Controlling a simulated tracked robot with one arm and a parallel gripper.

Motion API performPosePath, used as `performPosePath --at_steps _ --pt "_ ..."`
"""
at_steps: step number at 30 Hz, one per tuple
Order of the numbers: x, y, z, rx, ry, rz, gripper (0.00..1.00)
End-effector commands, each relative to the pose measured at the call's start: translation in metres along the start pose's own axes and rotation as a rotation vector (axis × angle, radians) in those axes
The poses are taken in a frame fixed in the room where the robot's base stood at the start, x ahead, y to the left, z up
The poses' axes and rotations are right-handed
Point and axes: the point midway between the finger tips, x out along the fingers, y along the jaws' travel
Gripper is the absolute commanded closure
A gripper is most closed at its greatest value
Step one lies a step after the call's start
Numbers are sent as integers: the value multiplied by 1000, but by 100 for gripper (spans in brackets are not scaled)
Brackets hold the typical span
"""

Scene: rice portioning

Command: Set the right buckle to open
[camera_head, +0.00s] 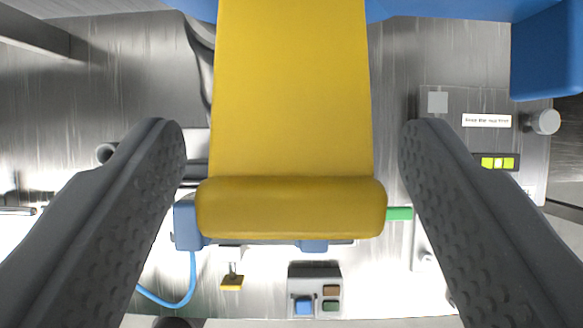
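A wide yellow flap with a thick rounded lower lip (292,208) fills the middle of the view and looks like a buckle. It hangs down from a blue body (545,50) at the top edge. Only one such flap shows, so I cannot tell from this view alone that it is the right one. My gripper (292,125) is open, with one dark grey finger on each side of the flap. A gap shows between each finger and the yellow edges. The flap's upper end is cut off by the frame.
Behind are brushed metal panels. A panel with a knob (543,122) and green-yellow indicator (497,162) is at right. Below are a control box (314,289) with coloured buttons, a small yellow-tipped part (232,283) and a blue hose (168,300). A green bar (399,213) shows beside the lip.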

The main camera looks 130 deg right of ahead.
Motion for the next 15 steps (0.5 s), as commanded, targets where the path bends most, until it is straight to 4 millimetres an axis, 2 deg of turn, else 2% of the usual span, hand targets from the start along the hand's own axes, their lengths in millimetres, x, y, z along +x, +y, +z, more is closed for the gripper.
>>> performPosePath --at_steps 8,15 --pt "-9 2 0 0 0 4 38" --pt "-44 3 1 1 1 6 38"
